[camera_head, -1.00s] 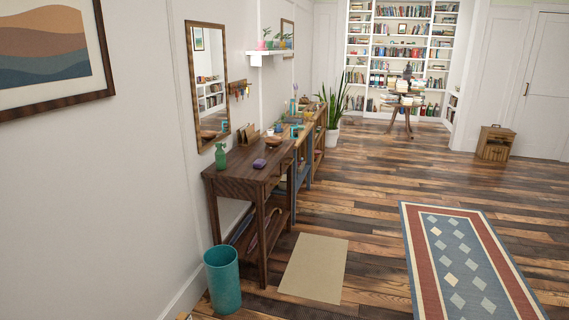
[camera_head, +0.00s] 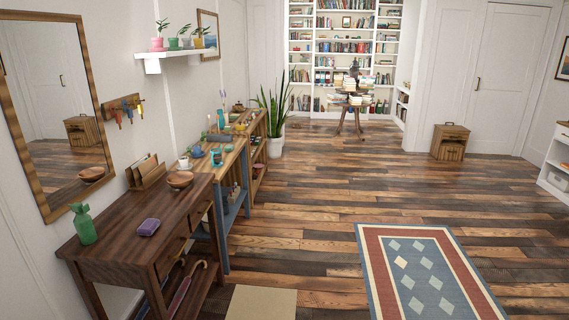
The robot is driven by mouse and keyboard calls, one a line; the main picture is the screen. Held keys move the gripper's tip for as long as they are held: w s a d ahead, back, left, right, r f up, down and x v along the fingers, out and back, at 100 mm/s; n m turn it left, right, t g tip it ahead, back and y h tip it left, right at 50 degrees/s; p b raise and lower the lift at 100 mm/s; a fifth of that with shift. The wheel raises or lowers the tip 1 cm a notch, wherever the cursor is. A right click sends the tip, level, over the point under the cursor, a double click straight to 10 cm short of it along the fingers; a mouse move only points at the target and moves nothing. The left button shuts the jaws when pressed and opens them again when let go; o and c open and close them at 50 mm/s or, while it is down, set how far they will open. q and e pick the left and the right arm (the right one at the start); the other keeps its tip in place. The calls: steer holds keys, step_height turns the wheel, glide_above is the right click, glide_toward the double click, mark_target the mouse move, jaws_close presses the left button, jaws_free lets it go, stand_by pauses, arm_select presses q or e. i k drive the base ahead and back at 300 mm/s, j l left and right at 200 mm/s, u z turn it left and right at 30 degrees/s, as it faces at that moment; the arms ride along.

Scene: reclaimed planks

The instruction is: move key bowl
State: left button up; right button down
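A small round brown wooden bowl (camera_head: 180,179), which looks like the key bowl, sits on the dark wooden console table (camera_head: 119,247) at the left. Neither of my grippers shows in the view.
Past the console stands a lighter workbench (camera_head: 218,153) with cups and small items. A mirror (camera_head: 62,160) and key rack (camera_head: 123,109) hang on the wall. A beige mat (camera_head: 262,303) and patterned rug (camera_head: 420,275) lie on the floor. The plank floor (camera_head: 300,210) is open to the right.

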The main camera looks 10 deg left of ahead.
mark_target(181, 180)
steer(key=i+l+u, duration=0.1)
steer(key=i, duration=1.95)
steer(key=i+u, duration=0.35)
steer(key=i+l+u, duration=0.35)
steer(key=i, duration=0.2)
steer(key=i+l+u, duration=0.2)
steer(key=i+u, duration=0.15)
steer(key=i, duration=0.1)
